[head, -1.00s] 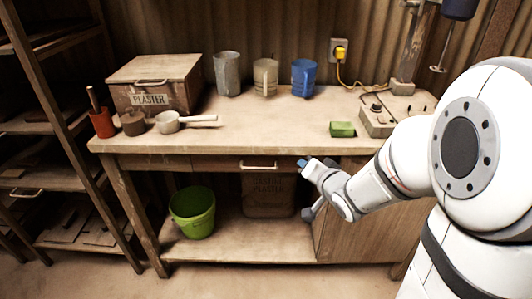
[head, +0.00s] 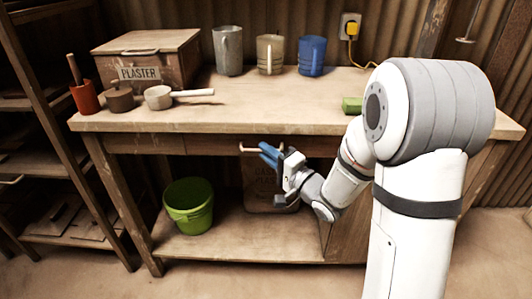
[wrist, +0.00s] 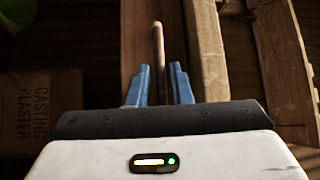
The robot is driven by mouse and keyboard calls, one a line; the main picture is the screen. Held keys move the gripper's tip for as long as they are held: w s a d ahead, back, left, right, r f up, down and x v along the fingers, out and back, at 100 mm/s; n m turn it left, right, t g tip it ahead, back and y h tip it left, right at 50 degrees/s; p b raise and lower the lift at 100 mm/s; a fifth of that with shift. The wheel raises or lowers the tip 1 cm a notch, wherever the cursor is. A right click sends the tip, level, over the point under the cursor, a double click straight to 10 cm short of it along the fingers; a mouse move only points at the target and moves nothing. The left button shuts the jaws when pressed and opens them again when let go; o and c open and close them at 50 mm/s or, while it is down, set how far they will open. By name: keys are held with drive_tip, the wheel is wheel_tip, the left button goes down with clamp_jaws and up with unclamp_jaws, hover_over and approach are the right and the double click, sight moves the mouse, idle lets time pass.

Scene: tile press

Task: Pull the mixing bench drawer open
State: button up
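The mixing bench drawer (head: 222,143) is a brown wooden front under the bench top and looks closed. Its pale bar handle (head: 247,149) shows just left of my gripper (head: 269,151). In the wrist view the handle (wrist: 158,45) runs lengthwise between the two blue fingers of my gripper (wrist: 161,70). A narrow gap shows on each side of the bar, so my gripper is open around or just in front of it. I cannot tell how deep the bar lies between the fingers. Part of the handle is hidden behind the fingers in the head view.
On the bench top (head: 260,112) stand a plaster box (head: 180,60), a saucepan (head: 158,97), three jugs and a green block (head: 351,105). A green bucket (head: 189,206) and a plaster sack (head: 262,185) stand on the lower shelf. A shelf rack (head: 28,165) is at the left.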

drive_tip(key=shift+x, duration=0.85)
drive_tip(key=shift+d, duration=0.1)
drive_tip(key=shift+c, duration=0.6)
clamp_jaws()
